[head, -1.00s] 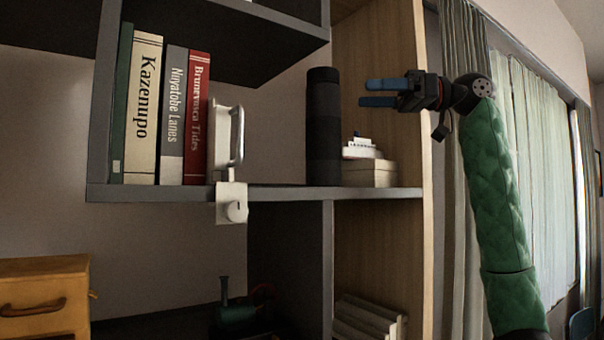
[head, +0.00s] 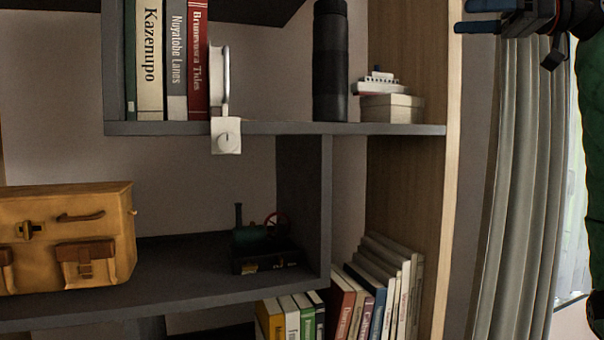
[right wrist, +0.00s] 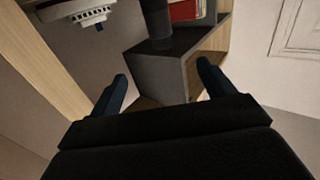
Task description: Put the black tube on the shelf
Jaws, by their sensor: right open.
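The black tube (head: 330,62) stands upright on the upper shelf (head: 285,128), between the books and a small box. Its lower part also shows in the right wrist view (right wrist: 156,22), beyond my fingers. My right gripper (head: 480,17) is open and empty at the top right of the head view, to the right of the tube and apart from it, past the wooden side panel. In the right wrist view its two blue fingers (right wrist: 162,84) are spread with nothing between them close up. My left gripper is not in view.
Books (head: 165,60) and a white bookend stand left of the tube. A box (head: 391,108) bearing a toy ship (head: 380,82) sits to its right. The wooden side panel (head: 415,150) bounds the shelf. Below are a tan case (head: 68,235), a toy engine (head: 262,238) and more books.

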